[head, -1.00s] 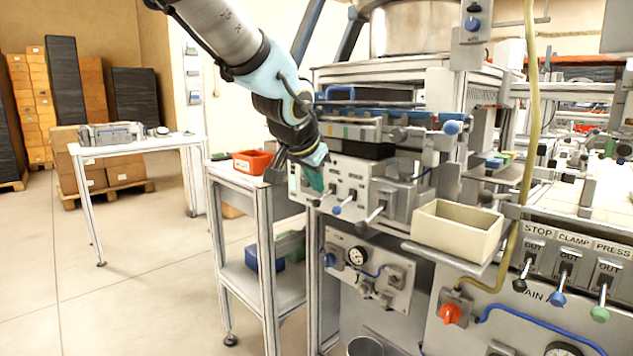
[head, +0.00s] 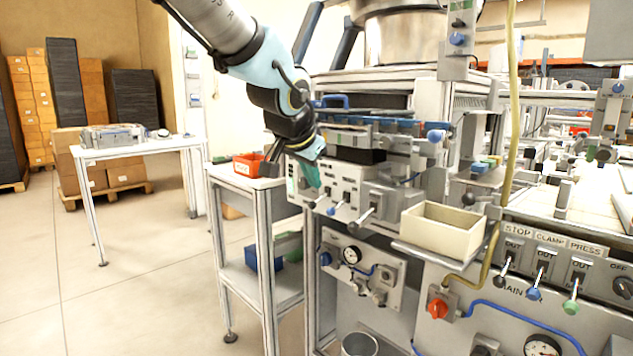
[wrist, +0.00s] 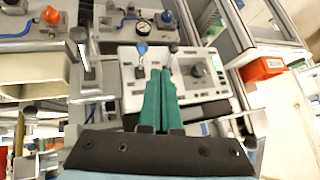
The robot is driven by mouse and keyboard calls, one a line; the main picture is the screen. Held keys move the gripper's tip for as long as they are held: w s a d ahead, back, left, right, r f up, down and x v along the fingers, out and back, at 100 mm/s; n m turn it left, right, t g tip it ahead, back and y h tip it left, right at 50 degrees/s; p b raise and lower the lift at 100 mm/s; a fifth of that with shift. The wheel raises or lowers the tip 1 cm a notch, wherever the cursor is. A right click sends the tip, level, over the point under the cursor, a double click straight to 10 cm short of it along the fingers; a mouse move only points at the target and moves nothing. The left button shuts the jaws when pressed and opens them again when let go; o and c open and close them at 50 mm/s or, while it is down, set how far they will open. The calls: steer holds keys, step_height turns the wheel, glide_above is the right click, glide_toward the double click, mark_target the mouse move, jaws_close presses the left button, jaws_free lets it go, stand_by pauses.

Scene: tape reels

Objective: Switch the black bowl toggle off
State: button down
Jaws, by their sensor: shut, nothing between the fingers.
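The control box (head: 338,182) on the machine's front has a row of toggles; its labels are too small to read. The dark-tipped toggle (head: 312,204), which I take for the black bowl toggle, is leftmost and its lever hangs down and outward. It also shows in the wrist view (wrist: 173,47). A blue-tipped toggle (head: 332,211) is beside it. My gripper (head: 313,186) has green fingers shut and empty, just above the dark toggle in the head view. In the wrist view my fingertips (wrist: 160,70) lie near the dark toggle; I cannot tell whether they touch it.
A larger lever (head: 360,220) sits right of the toggles. A cart (head: 262,184) with an orange bin (head: 247,166) stands left.

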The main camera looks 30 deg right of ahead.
steer(key=s+a+r, duration=0.4)
steer(key=a, duration=0.2)
stand_by(0.6)
steer(key=w+a+f+n+y+p, duration=0.2)
steer(key=w+a+f+n+p, duration=0.15)
steer(key=a, duration=0.45)
steer(key=w+a+f+n+y+p, duration=0.2)
steer(key=w+a+f+n, duration=0.15)
steer(key=a, duration=0.55)
steer(key=s+a+f+n+g+y+p, duration=0.1)
steer(key=s+a+f+n+g+p, duration=0.1)
steer(key=a, duration=0.7)
steer(key=s+a+f+n+g+y+p, duration=0.1)
steer(key=s+a+f+n+p, duration=0.1)
steer(key=a, duration=0.7)
steer(key=shift+s+a+f+n+g, duration=0.15)
steer(key=shift+a+f+n+g, duration=0.2)
steer(key=shift+f+n, duration=0.6)
steer(key=shift+r, duration=0.2)
